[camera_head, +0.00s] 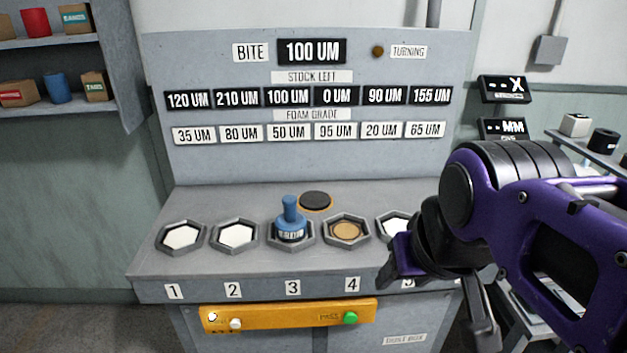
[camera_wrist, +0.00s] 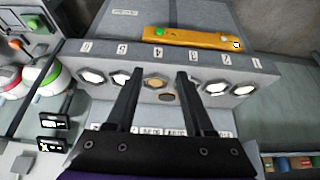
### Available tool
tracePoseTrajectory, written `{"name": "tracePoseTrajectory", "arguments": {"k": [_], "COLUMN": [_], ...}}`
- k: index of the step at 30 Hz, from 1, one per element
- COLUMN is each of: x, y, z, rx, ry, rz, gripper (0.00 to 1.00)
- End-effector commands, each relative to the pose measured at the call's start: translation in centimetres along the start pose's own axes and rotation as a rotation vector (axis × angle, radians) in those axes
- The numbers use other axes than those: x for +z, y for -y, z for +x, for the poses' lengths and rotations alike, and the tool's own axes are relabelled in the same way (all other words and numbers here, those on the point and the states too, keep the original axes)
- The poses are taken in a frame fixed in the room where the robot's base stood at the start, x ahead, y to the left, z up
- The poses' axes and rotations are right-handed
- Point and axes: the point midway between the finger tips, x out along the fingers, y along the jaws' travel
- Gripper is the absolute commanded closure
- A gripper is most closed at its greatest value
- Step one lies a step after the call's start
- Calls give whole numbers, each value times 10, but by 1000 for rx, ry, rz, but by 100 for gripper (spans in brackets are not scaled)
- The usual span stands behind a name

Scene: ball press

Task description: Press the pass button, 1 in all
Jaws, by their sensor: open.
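The green button (camera_head: 351,318) sits at the right end of the orange panel (camera_head: 275,328) on the cabinet front, beside a faint label that reads PASS. In the wrist view the green button (camera_wrist: 159,31) appears at the top, above the open fingers. My gripper (camera_head: 437,300) is open and empty. It hangs at the right of the head view, apart from the panel, and covers part of the counter. In the wrist view my gripper (camera_wrist: 158,72) shows both fingers spread, pointing toward the counter edge and panel.
A white button (camera_head: 236,323) is on the panel's left part. Above it, numbered hexagonal trays line the counter; a blue-handled tool (camera_head: 291,222) stands in tray 3 and a tan disc (camera_head: 346,231) lies in tray 4. The display board (camera_head: 312,105) reads BITE 100 UM.

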Motion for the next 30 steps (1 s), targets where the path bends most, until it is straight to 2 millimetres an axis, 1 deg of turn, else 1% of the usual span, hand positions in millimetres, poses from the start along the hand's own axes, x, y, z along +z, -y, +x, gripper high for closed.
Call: {"name": "tracePoseTrajectory", "arguments": {"k": [1, 5, 6, 8, 30], "x": [0, 0, 0, 0, 0], "y": [0, 0, 0, 0, 0], "z": [0, 0, 0, 0, 0], "rx": [0, 0, 0, 0, 0], "ry": [0, 0, 0, 0, 0], "rz": [0, 0, 0, 0, 0], "gripper": [58, 81, 89, 99, 100]}}
